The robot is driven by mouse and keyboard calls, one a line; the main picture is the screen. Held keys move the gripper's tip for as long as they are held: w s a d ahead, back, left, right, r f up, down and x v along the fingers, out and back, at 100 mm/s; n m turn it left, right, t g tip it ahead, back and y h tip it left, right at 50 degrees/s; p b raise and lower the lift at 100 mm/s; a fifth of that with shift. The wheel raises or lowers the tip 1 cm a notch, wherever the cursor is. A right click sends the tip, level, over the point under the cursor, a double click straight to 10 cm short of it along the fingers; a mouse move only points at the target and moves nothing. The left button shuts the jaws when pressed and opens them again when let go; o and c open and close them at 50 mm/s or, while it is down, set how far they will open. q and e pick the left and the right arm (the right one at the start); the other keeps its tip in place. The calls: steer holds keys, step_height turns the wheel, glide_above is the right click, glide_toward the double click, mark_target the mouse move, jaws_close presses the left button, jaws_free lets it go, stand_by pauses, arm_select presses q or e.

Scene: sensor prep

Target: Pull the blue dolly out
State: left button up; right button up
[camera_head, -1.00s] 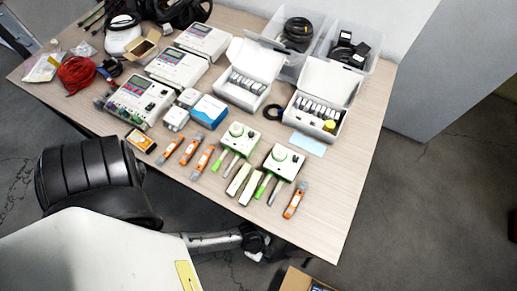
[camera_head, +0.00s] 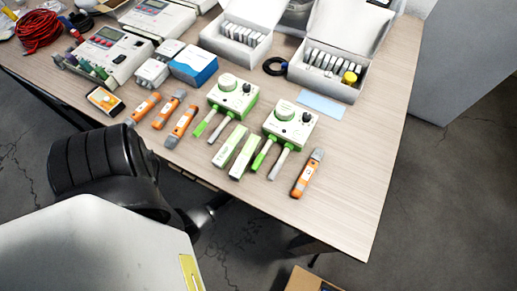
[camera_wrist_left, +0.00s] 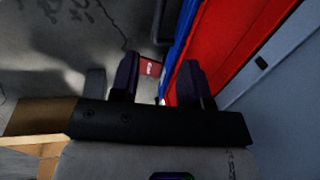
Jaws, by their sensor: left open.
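In the left wrist view, my left gripper (camera_wrist_left: 161,84) is open, with its two dark fingers apart and nothing seen held between them. A narrow blue upright surface (camera_wrist_left: 181,45) runs just beyond the fingers, beside a large red panel (camera_wrist_left: 229,45). The blue surface may be part of the blue dolly, but too little of it shows to tell. A dark bar (camera_wrist_left: 160,20) stands at its left. No whole dolly shows in the head view. Neither gripper shows in the head view, and my right gripper is in no frame.
The wooden table (camera_head: 350,205) holds sensor units, white boxes and orange pens. A cardboard box (camera_head: 303,280) is at the bottom. Grey floor (camera_head: 450,190) is clear on the right. A grey-blue panel (camera_wrist_left: 285,75) borders the red one.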

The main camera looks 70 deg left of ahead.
arm_select(q)
steer(key=f+b, duration=0.3)
steer(key=f, duration=0.1)
steer(key=w+a+f+b, duration=0.1)
steer(key=f+b, duration=0.2)
steer(key=f, duration=0.1)
steer(key=w+f+b, duration=0.1)
steer(key=f+b, duration=0.3)
steer(key=f, duration=0.1)
steer(key=shift+a, duration=0.25)
steer(key=c, duration=0.3)
jaws_close()
steer(key=shift+r, duration=0.1)
